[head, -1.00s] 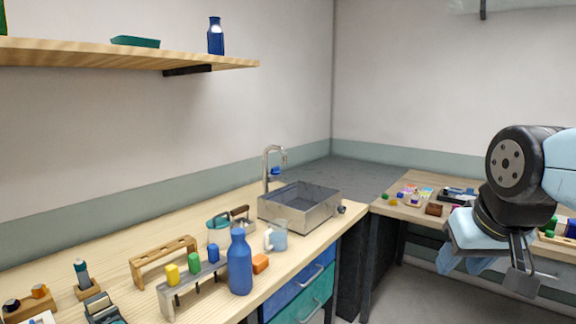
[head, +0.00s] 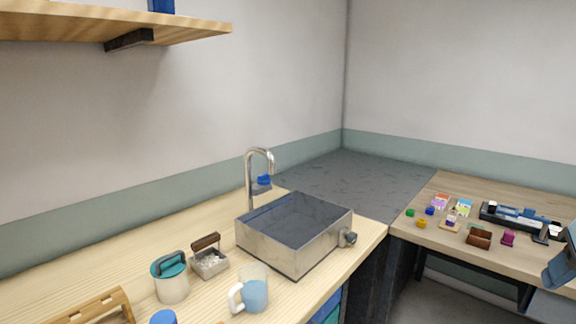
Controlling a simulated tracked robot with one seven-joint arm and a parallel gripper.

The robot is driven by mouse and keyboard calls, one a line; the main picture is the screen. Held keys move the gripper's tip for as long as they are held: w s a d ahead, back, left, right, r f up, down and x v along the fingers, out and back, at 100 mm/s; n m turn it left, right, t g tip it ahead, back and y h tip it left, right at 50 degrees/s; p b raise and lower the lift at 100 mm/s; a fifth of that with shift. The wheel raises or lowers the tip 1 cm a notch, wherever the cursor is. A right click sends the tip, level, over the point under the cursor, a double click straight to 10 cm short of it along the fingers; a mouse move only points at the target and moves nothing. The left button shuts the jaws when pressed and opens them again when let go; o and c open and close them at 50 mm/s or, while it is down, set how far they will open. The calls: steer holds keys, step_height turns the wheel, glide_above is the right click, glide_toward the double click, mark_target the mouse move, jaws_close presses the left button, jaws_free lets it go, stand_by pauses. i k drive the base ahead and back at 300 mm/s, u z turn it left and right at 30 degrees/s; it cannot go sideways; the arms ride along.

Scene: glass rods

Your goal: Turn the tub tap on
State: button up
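The metal tub (head: 275,250) stands on the wooden counter near its right end. A curved silver tap (head: 250,178) rises behind the tub's left back corner, with a blue part (head: 263,181) beside its upright. A round dark-grey knob (head: 348,238) sits on the tub's right side, low on the outside wall. No water shows from the spout. A blue-grey part of my arm shows at the right edge, but my gripper's fingers are out of view.
A wooden rack (head: 90,306) is at lower left. A second table (head: 440,240) with small objects is right.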

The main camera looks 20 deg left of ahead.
mark_target(264, 179)
steer(key=u, duration=0.35)
steer(key=i, duration=0.95)
steer(key=u, duration=0.75)
steer(key=k, duration=0.8)
steer(key=u, duration=0.2)
steer(key=i, duration=1.35)
steer(key=z, duration=0.1)
